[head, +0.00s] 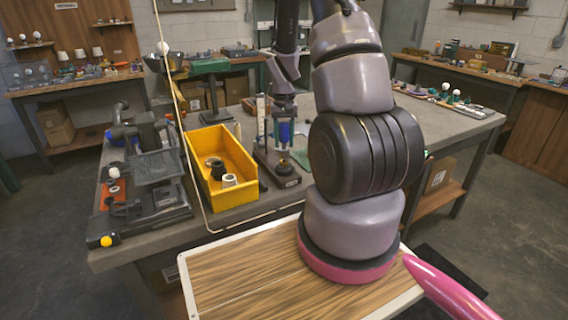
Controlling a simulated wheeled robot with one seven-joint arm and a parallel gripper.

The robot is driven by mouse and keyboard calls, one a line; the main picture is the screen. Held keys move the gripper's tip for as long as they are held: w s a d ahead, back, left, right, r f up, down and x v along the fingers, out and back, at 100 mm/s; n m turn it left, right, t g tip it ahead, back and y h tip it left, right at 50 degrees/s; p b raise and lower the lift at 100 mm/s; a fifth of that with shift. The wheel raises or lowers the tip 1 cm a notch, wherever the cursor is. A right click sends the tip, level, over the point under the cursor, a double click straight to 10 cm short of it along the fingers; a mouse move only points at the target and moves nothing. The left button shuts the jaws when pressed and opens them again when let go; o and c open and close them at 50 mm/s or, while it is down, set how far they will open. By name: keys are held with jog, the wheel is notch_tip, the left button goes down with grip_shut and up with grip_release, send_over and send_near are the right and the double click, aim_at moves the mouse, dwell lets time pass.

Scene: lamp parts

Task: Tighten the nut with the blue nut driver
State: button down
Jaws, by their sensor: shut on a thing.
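My gripper (284,120) points down over the workbench, just right of the yellow bin. It is shut on the blue nut driver (285,133), which hangs upright between the fingers. Below it stands a dark fixture (279,176) with a small dark round part and a brassy spot (284,164) on it. The nut itself is too small to make out. I cannot tell whether the driver's tip touches the part below.
The yellow bin (250,176) holds a white ring and dark parts. Left of it on the workbench (236,212) stands a dark clamp-like device (157,165) and an orange tray. My arm hides much of the bench's middle. Bench space at the right is partly clear.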

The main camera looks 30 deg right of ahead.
aim_at(284, 122)
jog(key=shift+r, duration=0.25)
jog(key=shift+r, duration=1.95)
